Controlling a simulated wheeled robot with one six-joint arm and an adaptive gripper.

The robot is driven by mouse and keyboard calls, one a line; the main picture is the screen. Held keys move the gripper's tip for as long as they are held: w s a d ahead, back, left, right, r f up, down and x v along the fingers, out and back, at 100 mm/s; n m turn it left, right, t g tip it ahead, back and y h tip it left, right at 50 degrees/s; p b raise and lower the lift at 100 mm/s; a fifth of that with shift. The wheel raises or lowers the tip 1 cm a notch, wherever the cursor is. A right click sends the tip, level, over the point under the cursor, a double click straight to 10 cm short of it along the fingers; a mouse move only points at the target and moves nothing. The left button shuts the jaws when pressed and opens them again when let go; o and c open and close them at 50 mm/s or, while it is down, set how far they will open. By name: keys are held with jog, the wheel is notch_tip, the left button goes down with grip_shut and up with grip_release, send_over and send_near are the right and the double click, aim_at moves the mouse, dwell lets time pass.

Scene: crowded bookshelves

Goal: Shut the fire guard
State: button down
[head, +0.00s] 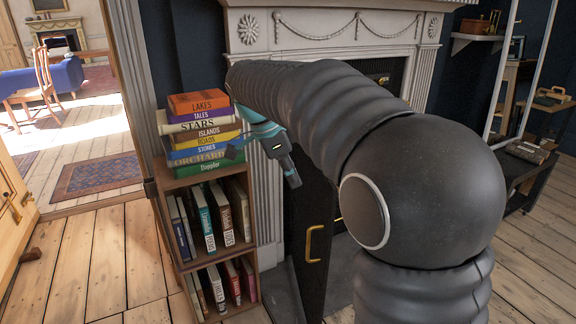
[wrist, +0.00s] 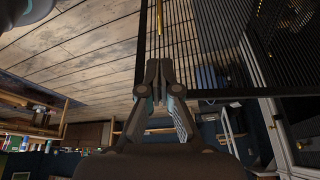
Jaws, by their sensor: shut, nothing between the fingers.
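The fire guard's dark door panel (head: 312,205) stands swung out from the fireplace in the head view, with a brass handle (head: 313,243) on its face. In the wrist view its black mesh (wrist: 240,45) fills the upper right, and the brass handle (wrist: 158,17) shows at the top. My gripper (head: 293,182) is above and left of the handle in the head view, near the panel's upper left edge. In the wrist view my gripper (wrist: 159,68) is shut and empty, pointing toward the handle. I cannot tell whether it touches the panel. My arm hides much of the fireplace opening.
A small bookcase (head: 253,225) stands close left of the panel, with a stack of books (head: 200,130) on top. The white mantel (head: 330,30) is behind. The plank floor (head: 95,270) is clear at left. A dark low stand (head: 520,170) is at right.

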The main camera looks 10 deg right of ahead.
jog(key=d+f, duration=0.3)
jog(key=d, duration=0.2)
jog(key=shift+d+f, duration=0.3)
jog(key=shift+f, duration=0.1)
jog(key=shift+d, duration=0.1)
